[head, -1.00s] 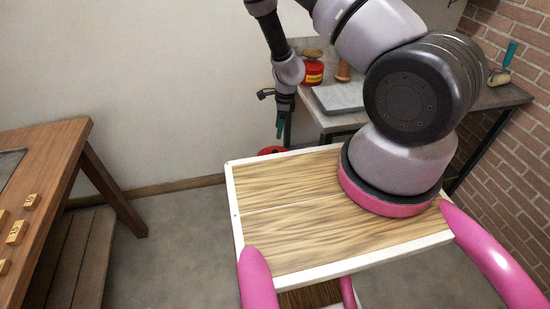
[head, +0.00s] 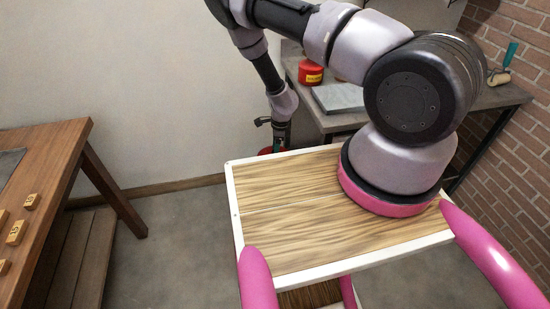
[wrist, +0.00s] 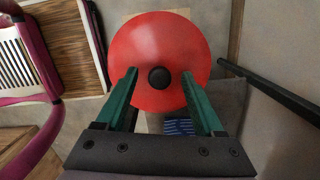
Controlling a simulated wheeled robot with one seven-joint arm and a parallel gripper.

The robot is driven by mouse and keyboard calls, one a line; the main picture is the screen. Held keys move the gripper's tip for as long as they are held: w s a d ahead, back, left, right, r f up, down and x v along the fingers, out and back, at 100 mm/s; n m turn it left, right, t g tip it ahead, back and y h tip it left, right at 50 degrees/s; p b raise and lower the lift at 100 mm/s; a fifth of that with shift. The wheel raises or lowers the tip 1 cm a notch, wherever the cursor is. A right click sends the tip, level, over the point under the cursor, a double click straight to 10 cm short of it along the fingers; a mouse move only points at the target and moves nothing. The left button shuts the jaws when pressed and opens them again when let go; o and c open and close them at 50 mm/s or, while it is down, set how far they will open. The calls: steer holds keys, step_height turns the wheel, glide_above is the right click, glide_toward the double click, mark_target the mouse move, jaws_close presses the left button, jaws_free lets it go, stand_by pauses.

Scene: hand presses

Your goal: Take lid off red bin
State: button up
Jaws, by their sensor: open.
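The red bin's round red lid (wrist: 158,48) with a black knob (wrist: 159,77) fills the upper middle of the wrist view. The bin's body is hidden beneath the lid. My gripper (wrist: 160,75) is open, its two green fingers on either side of the knob in that picture; I cannot tell how far above the lid they are. In the head view a bit of red (head: 266,150) shows beyond my base's wooden top, beside my gripper (head: 279,146), which is partly hidden by that top's edge.
A grey-topped workbench (head: 345,119) stands to the right, with a red can (head: 310,72) and a grey slab (head: 338,97) on it. Its dark leg passes near the lid in the wrist view (wrist: 275,90). A wooden table (head: 50,180) stands at the left, with free floor between.

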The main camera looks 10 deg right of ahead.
jaws_close()
